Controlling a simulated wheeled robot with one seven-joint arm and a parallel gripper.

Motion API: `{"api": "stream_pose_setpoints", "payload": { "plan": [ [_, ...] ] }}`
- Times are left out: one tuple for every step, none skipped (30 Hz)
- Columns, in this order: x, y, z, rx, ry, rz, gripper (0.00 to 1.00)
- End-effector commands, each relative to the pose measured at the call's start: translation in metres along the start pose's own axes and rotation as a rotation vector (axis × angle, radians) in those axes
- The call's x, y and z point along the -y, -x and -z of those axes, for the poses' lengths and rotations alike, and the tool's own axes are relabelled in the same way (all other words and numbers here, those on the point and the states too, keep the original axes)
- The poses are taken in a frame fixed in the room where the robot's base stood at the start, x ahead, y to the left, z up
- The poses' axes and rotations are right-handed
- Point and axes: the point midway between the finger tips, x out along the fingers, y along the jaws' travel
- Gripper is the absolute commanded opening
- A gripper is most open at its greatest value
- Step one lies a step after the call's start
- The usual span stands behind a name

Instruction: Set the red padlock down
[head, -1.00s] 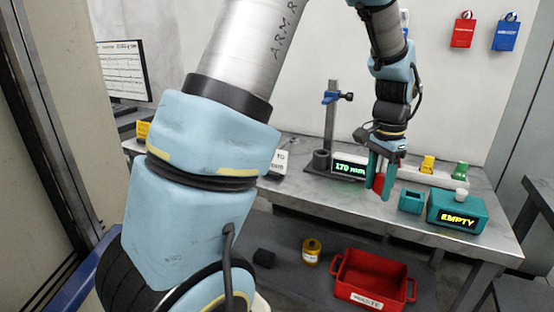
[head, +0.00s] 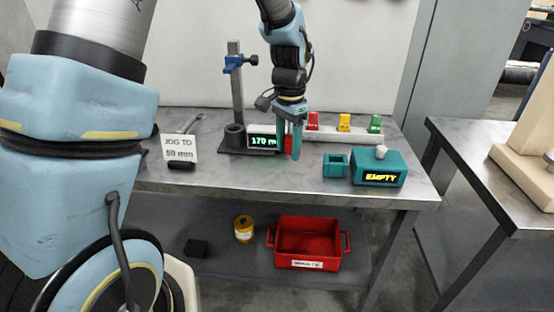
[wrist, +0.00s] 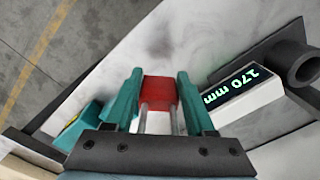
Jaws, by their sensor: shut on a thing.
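The red padlock (wrist: 160,90) is between the teal fingers of my gripper (wrist: 159,88) in the wrist view, its two metal shackle legs pointing back toward the wrist. In the head view, my gripper (head: 291,150) points down over the steel bench (head: 225,180), with the padlock (head: 287,138) partly hidden by a finger. My gripper is shut on the padlock. In the wrist view the padlock looks held above the bench; the size of the gap cannot be told.
A 170 mm display (head: 263,141) and a post stand (head: 236,100) are left of my gripper. Red (head: 313,121), yellow (head: 344,122) and green (head: 375,123) pieces stand behind. A teal open box (head: 335,165) and an EMPTY box (head: 379,169) are right. A red crate (head: 307,244) sits below.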

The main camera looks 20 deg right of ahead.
Motion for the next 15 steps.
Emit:
{"api": "stream_pose_setpoints", "payload": {
  "plan": [
    [-0.001,-0.007,-0.001,0.004,-0.001,-0.002,0.06],
    [-0.001,-0.012,-0.001,0.003,0.0,-0.001,0.06],
    [-0.001,-0.016,-0.001,0.003,0.0,-0.001,0.06],
    [0.0,-0.019,0.0,0.001,0.0,0.0,0.06],
    [0.0,-0.021,0.0,0.001,0.0,0.0,0.06],
    [0.0,-0.024,0.0,0.002,0.0,-0.001,0.06],
    [0.0,-0.028,0.0,0.002,0.0,-0.001,0.06],
    [0.0,-0.031,-0.001,0.002,0.0,-0.001,0.06],
    [0.0,-0.037,-0.001,0.003,0.0,-0.001,0.06],
    [0.0,-0.042,-0.001,0.003,0.0,-0.001,0.06],
    [0.0,-0.046,-0.001,0.004,0.0,-0.001,0.06],
    [0.0,-0.051,-0.001,0.003,0.001,-0.001,0.06],
    [0.0,-0.054,-0.001,0.002,0.001,0.0,0.06],
    [0.0,-0.057,-0.001,0.002,0.001,0.0,0.06],
    [0.0,-0.059,-0.001,0.001,0.001,0.0,0.06]
  ]
}}
